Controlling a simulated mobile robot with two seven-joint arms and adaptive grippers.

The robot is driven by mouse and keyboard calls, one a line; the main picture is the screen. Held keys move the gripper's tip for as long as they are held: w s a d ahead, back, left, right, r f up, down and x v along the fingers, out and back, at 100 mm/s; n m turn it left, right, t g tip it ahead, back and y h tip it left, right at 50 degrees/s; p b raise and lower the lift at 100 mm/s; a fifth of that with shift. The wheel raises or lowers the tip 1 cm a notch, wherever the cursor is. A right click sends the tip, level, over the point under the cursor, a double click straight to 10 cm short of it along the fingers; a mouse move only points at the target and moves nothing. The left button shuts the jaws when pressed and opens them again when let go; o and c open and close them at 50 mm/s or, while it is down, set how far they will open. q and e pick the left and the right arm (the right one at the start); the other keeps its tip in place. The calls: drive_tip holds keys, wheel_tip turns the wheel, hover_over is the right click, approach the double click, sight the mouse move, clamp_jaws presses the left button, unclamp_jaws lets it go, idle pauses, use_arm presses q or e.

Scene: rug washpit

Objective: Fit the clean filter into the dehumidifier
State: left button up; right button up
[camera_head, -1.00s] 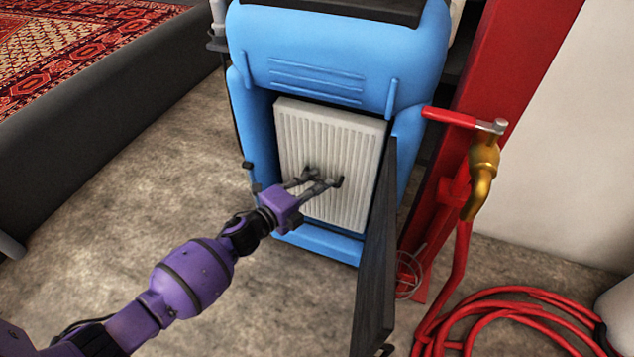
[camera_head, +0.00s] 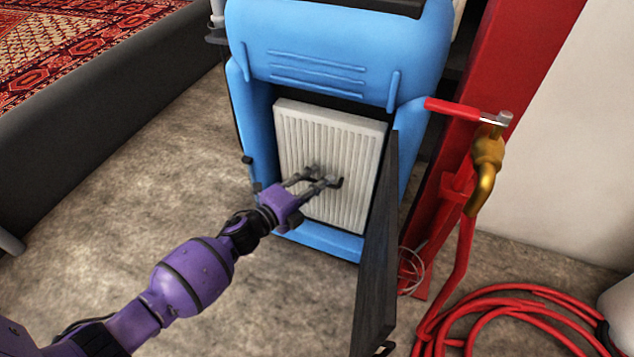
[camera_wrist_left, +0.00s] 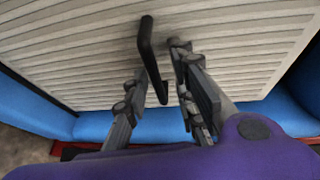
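The blue dehumidifier (camera_head: 330,45) stands upright with its dark panel door (camera_head: 377,245) swung open on the right. The pale ribbed filter (camera_head: 350,145) is in the dehumidifier's front opening, with a dark gap above its top edge. I cannot tell how deep it sits. My left gripper (camera_head: 324,178) is at the lower middle of the filter. In the left wrist view the filter (camera_wrist_left: 75,45) fills the background, and its black handle (camera_wrist_left: 150,55) lies between the fingers of my left gripper (camera_wrist_left: 160,65). The fingers stand apart, with space beside the handle. My right gripper is not in view.
A brass tap (camera_head: 486,165) with a red lever stands to the right, beside a red post (camera_head: 510,60). A coiled red hose (camera_head: 520,310) lies on the floor at lower right. A dark-edged platform (camera_head: 110,110) with a patterned rug is at left. Concrete floor between is clear.

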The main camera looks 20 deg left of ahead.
use_arm(q)
drive_tip(key=shift+s+f, duration=0.1)
drive_tip(key=v, duration=1.2)
idle(0.4)
